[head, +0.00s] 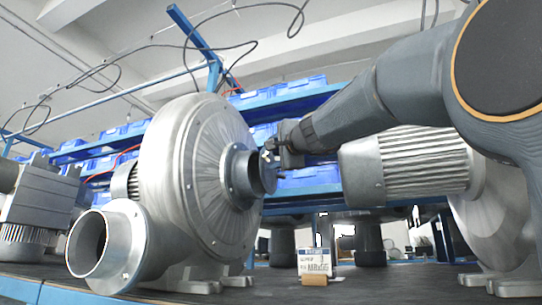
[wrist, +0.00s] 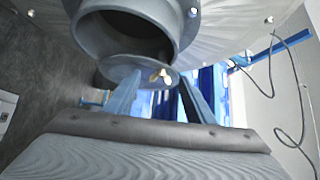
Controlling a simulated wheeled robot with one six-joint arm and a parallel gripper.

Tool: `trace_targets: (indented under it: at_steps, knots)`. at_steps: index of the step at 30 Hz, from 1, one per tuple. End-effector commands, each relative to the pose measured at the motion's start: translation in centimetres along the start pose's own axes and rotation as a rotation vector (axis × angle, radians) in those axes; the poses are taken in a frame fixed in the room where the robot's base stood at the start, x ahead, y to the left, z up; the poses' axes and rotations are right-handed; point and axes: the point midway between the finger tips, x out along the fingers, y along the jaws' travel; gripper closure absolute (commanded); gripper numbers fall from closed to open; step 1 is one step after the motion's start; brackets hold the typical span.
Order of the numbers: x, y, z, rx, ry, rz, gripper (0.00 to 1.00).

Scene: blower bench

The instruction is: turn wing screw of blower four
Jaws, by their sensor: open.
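A silver blower (head: 190,150) stands on the bench, left of centre in the head view. Its inlet pipe (head: 238,175) faces right, toward my arm. In the wrist view the open dark mouth of the pipe (wrist: 125,30) is at the top, with a round grey plate (wrist: 120,70) under it. A small pale wing screw (wrist: 160,76) sits on this plate. My gripper (wrist: 158,84) is open, its two fingers on either side of the screw in that view; contact is not visible. In the head view my gripper (head: 272,152) is close by the pipe, its fingertips small and unclear.
A card (head: 314,261) on a wooden block stands on the dark bench (head: 365,282); its print is hard to read. Another blower with a ribbed motor (head: 425,160) stands behind my arm. Blue bins (head: 285,90) fill the racks behind. Cables hang above.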

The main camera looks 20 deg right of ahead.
Motion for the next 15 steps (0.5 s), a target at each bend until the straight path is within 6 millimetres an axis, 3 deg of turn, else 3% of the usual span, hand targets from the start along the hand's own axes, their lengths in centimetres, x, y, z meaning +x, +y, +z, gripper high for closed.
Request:
trace_targets:
  at_steps: [15]
  knots:
    - [-6.8,0.0,0.0,-0.001,0.000,0.000,0.51]
